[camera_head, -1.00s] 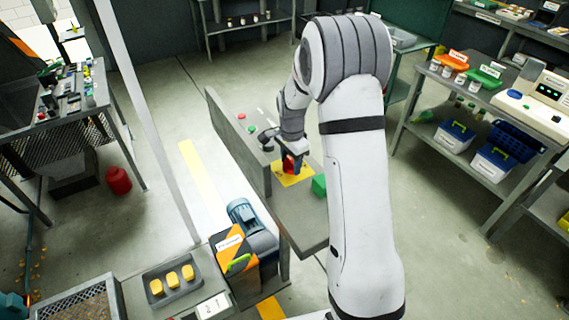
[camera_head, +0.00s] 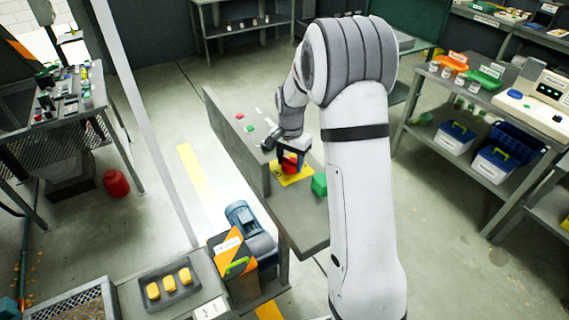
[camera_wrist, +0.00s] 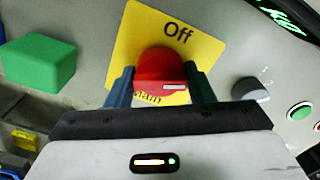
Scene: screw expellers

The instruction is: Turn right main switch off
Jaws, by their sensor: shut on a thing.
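The main switch is a round red knob (camera_wrist: 160,72) on a yellow plate (camera_wrist: 122,52), seen in the wrist view. The word "Off" stands on the plate above the knob, and a second word below it is partly hidden. My gripper (camera_wrist: 160,88) has one finger on each side of the red knob and is shut on it. In the head view the red knob (camera_head: 289,166) sits on its yellow plate (camera_head: 297,178) on the grey panel, with my gripper (camera_head: 291,154) over it. A white mark shows on the knob's face.
A green block (camera_wrist: 38,62) is beside the plate, also in the head view (camera_head: 319,184). A dark grey knob (camera_wrist: 250,90) and a green button (camera_wrist: 300,112) are to the right in the wrist view. A blue motor (camera_head: 245,220) stands below the panel.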

